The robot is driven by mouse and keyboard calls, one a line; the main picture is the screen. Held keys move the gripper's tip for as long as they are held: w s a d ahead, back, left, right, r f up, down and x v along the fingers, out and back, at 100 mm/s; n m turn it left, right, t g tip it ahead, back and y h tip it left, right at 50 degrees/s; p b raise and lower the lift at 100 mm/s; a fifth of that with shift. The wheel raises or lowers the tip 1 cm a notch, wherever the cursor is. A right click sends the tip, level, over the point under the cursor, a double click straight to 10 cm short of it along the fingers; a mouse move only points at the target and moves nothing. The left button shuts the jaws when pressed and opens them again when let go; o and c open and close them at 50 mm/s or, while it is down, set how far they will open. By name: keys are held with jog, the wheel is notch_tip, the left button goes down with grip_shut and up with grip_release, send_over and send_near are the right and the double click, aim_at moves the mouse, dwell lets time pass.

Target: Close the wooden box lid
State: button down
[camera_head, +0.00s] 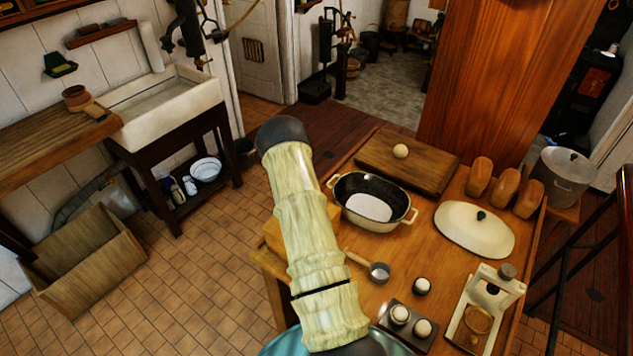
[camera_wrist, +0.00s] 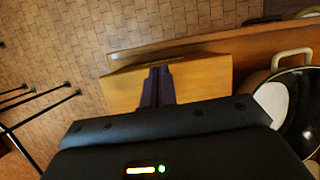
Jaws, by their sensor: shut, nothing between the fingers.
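A light wooden box (camera_head: 274,236) is at the left edge of the wooden table, mostly hidden behind my arm in the head view. In the wrist view, a pale wooden panel that looks like part of this box (camera_wrist: 205,80) lies beneath and beside my fingers. My gripper (camera_wrist: 158,72) is shut and empty, its dark fingers together over the panel. I cannot tell whether they touch it. The lid's angle is not clear. My gripper is hidden in the head view.
A black-lined pan (camera_head: 345,187) stands close right of the box. An open wooden crate (camera_head: 88,262) sits on the floor.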

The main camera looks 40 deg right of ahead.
jog(key=b+v, duration=0.5)
jog(key=v, duration=1.1)
jog(key=shift+a+b, duration=0.1)
jog(key=shift+b, duration=0.2)
jog(key=s+a+f+n+b, duration=0.2)
jog(key=s+a+n+b, duration=0.1)
jog(key=s+a+n, duration=0.8)
jog(key=s+a+f+n+g+h+b, duration=0.1)
jog(key=s+a+n+b, duration=0.3)
jog(key=s+a+n, duration=0.8)
jog(key=a+n, duration=0.5)
jog(key=n, duration=0.4)
jog(key=shift+s+a+f+n, duration=0.2)
jog(key=shift+s+f+n, duration=0.05)
jog(key=shift+f+n, duration=0.1)
